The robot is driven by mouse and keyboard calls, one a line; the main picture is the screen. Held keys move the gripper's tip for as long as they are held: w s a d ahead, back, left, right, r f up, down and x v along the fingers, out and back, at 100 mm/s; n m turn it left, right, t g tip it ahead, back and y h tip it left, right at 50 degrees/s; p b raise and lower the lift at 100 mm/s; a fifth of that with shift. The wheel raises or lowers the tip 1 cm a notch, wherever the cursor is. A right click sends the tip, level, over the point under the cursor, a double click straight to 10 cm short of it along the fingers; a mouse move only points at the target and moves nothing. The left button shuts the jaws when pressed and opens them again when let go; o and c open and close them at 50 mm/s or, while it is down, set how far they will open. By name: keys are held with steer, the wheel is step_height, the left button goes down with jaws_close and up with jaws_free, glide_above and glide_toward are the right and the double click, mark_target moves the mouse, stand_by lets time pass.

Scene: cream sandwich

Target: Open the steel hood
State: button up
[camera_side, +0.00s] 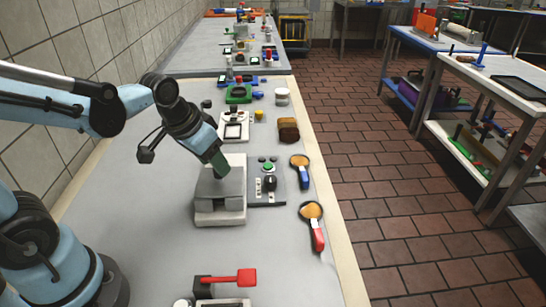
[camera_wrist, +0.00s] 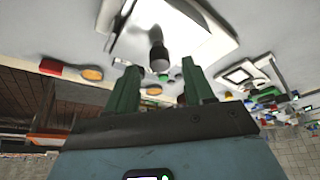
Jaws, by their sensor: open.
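The steel hood (camera_side: 228,185) is the pale grey upper part of a box-shaped machine on the near counter. A dark slot shows low on its front side, above the base (camera_side: 220,219). My gripper (camera_side: 218,163) points down at the top of the hood, with its green fingers close to it; I cannot tell whether they touch. In the wrist view, my gripper (camera_wrist: 160,85) is open with nothing between its fingertips. A dark handle with a grey end (camera_wrist: 157,50) stands out from the pale hood (camera_wrist: 210,40), just past the fingertips.
A control panel (camera_side: 266,197) with a green button and black knob adjoins the machine's right side. Two food-filled scoops, with a blue handle (camera_side: 304,178) and a red handle (camera_side: 318,238), lie near the right edge. A red lever (camera_side: 235,279) is in front. Clear counter lies between.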

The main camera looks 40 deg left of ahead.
steer(key=shift+x, duration=1)
steer(key=shift+c, duration=0.3)
jaws_close()
